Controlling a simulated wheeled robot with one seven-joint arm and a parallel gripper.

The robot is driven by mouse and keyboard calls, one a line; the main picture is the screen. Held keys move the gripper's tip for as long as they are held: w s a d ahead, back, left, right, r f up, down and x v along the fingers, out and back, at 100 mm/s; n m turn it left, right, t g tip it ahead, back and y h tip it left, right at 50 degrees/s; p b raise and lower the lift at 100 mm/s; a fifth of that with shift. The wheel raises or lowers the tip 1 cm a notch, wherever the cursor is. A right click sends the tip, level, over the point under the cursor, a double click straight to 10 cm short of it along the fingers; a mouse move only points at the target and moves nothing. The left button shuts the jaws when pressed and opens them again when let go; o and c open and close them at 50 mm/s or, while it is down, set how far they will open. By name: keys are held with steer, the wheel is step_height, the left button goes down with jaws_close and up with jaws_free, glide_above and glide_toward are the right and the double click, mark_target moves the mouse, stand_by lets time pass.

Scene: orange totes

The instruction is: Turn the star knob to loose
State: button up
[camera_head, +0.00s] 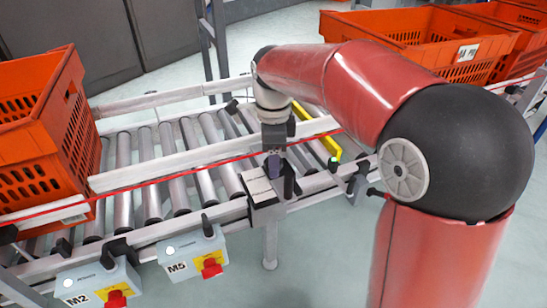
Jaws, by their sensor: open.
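My red arm reaches in from the right, and my gripper (275,160) points down at the front rail of the roller conveyor. It is open, just above a grey bracket (262,188) on that rail. A black upright knob or handle (290,182) stands at the right side of the bracket, close to the fingers. I cannot tell whether this is the star knob, or whether the fingers touch it. The fingers and the bracket overlap in the picture, so what lies between the fingertips is hidden.
An orange tote (38,135) stands on the rollers (160,140) at left. More orange totes (420,40) stand at the back right. Control boxes M2 (100,283) and M5 (193,257) hang on the front rail.

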steer(key=shift+f, duration=0.25)
steer(key=shift+c, duration=0.2)
steer(key=c, duration=0.9)
steer(key=shift+c, duration=0.2)
